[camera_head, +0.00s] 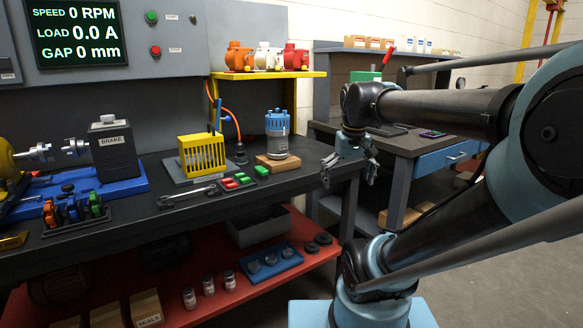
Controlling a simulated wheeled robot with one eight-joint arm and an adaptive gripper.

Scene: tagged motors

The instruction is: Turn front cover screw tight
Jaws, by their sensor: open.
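A small upright motor (278,135) with a blue top and a grey body stands on a wooden block (278,162) near the right end of the dark workbench. It may be the one with the front cover, but I cannot make out any cover screw at this size. My gripper (350,171) hangs to the right of the motor, past the bench's right end. Its fingers point down and are spread open with nothing between them. The gripper is clear of the motor.
A yellow cage (201,155), a wrench (187,196) and red and green blocks (237,181) lie left of the motor. A yellow shelf (266,74) with several coloured motors hangs behind. A second bench (410,145) stands to the right.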

